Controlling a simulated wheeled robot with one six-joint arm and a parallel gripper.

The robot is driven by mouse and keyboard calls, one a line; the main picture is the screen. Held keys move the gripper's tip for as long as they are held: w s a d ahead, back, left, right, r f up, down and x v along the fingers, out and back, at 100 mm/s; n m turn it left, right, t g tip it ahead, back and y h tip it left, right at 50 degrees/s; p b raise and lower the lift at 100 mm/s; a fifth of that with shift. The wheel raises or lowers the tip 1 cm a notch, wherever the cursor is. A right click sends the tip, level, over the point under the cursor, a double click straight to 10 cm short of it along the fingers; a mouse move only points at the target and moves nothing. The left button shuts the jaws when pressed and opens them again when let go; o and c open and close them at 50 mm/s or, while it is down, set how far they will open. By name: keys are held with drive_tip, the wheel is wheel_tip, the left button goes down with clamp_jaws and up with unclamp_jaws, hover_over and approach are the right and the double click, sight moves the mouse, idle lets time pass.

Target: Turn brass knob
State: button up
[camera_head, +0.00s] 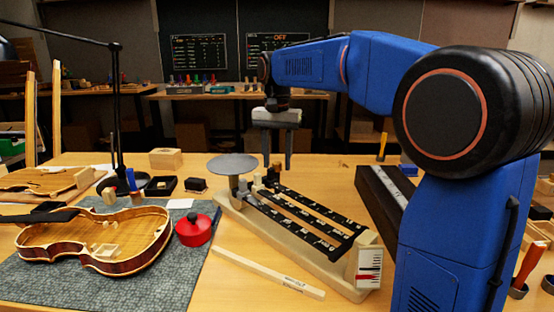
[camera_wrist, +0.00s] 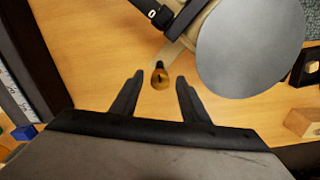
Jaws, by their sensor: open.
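A small brass knob (camera_wrist: 160,79) with a dark slot and a black stem shows in the wrist view. It sits at the end of the balance scale, between my open fingertips, with gaps on both sides. My gripper (camera_wrist: 158,82) is empty and points down at it. In the head view my gripper (camera_head: 277,162) hangs just behind the scale, to the right of its pan. The scale has a cream base (camera_head: 285,240), black marked beams (camera_head: 310,218) and a round grey pan (camera_head: 232,165), which also shows in the wrist view (camera_wrist: 250,45).
A violin (camera_head: 70,240) and a red lidded pot (camera_head: 194,230) lie on a grey mat at the left. A wooden strip (camera_head: 265,271) lies in front of the scale. A long dark case (camera_head: 378,195) stands to its right. Wooden blocks stand near the pan.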

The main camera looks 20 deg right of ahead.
drive_tip(key=shift+c, duration=0.2)
clamp_jaws()
drive_tip(key=shift+n, duration=0.4)
drive_tip(key=n, duration=1)
drive_tip(key=shift+n, duration=0.4)
drive_tip(key=shift+o, duration=0.2)
unclamp_jaws()
